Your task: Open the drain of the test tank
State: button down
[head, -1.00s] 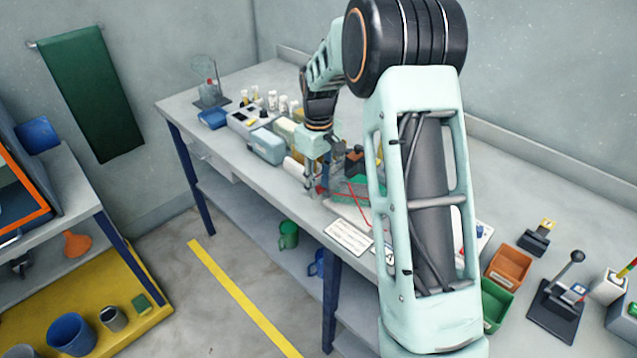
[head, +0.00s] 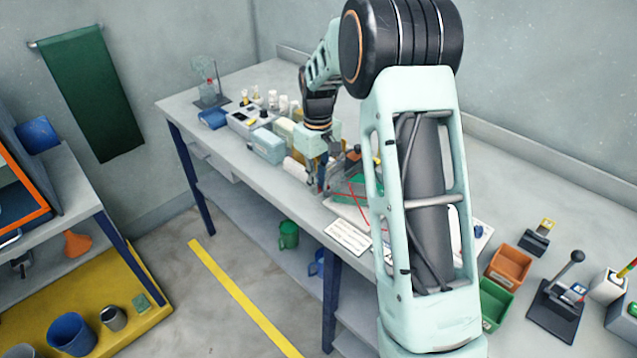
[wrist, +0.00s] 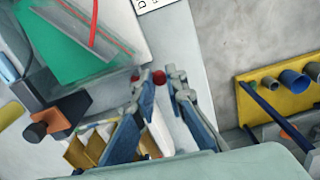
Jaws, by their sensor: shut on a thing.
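The test tank is a clear box with a green panel inside; it stands on the bench in the head view (head: 350,188) and fills the upper left of the wrist view (wrist: 85,45). A red drain knob (wrist: 158,77) sticks out near the tank's end, with a smaller red spot beside it. My gripper (wrist: 157,74) has its two blue-grey fingers on either side of this red knob, shut on it. In the head view my gripper (head: 317,188) points down at the tank's near left end. The exact finger contact is small and partly hidden.
A white printed card (head: 349,237) lies at the bench's front edge. An orange and black block (wrist: 48,122) stands close to the tank. Bottles and boxes crowd the bench behind my gripper. A green bin (head: 497,303) and an orange bin (head: 508,266) stand right.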

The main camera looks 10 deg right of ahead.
jog(key=m, duration=0.2)
jog(key=w+m, duration=0.1)
jog(key=m, duration=0.1)
jog(key=shift+w+a, duration=0.15)
jog(key=shift+a, duration=0.05)
jog(key=m, duration=0.1)
jog(key=w+m, duration=0.1)
jog(key=m, duration=0.1)
jog(key=shift+w+m+p, duration=0.1)
jog(key=shift+m+p, duration=0.2)
jog(key=m, duration=0.2)
jog(key=w+m, duration=0.1)
jog(key=m, duration=0.1)
jog(key=shift+w+d+r+p, duration=0.1)
jog(key=shift+w+d+p, duration=0.1)
jog(key=shift+p, duration=0.1)
jog(key=shift+w+d+m, duration=0.15)
jog(key=shift+m, duration=0.55)
jog(key=shift+w+d+m, duration=0.15)
jog(key=shift+m, duration=0.55)
jog(key=c, duration=1.9)
grip_release()
jog(key=shift+c, duration=0.2)
notch_tip(320, 180, up, 12)
